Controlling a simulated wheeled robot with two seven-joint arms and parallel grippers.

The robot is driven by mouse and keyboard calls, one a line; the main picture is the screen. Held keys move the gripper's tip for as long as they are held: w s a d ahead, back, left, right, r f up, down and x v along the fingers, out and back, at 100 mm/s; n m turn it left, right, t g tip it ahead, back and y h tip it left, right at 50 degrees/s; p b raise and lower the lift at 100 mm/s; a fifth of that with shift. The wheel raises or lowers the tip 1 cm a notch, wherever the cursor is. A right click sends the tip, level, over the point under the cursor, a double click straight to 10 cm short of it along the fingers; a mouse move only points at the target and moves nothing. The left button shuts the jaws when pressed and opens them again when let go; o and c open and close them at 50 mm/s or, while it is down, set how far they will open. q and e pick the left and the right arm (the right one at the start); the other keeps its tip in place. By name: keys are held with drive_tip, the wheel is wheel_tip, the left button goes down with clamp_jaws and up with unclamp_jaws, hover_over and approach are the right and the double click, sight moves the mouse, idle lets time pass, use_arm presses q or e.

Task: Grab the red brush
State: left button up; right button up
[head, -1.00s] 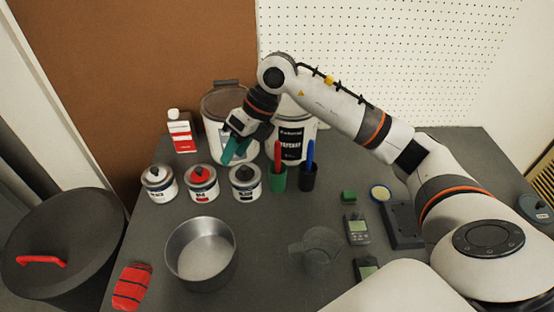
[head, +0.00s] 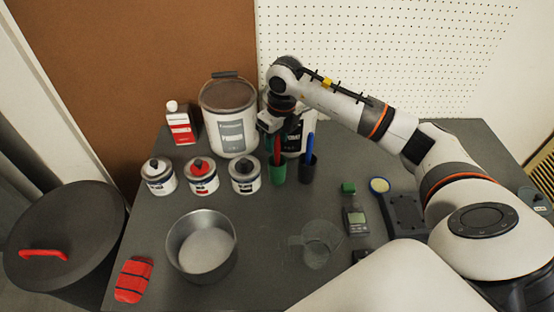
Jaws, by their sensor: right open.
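The red brush (head: 277,148) stands upright in a green cup (head: 277,173) near the back middle of the table, with its red handle up. My right gripper (head: 279,134) is just above and behind the red handle, pointing down. It is open and holds nothing; its fingers are mostly hidden, and I cannot tell whether they touch or surround the handle. My left gripper is not in view.
A blue brush (head: 310,147) stands in a dark cup (head: 308,172) close to the right. Three small cans (head: 245,177) stand to the left. A metal pot (head: 201,247) and glass jug (head: 317,245) are in front.

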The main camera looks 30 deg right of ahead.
sight(277, 158)
drive_tip(key=shift+w+f, duration=0.15)
drive_tip(key=shift+f, duration=1.2)
clamp_jaws()
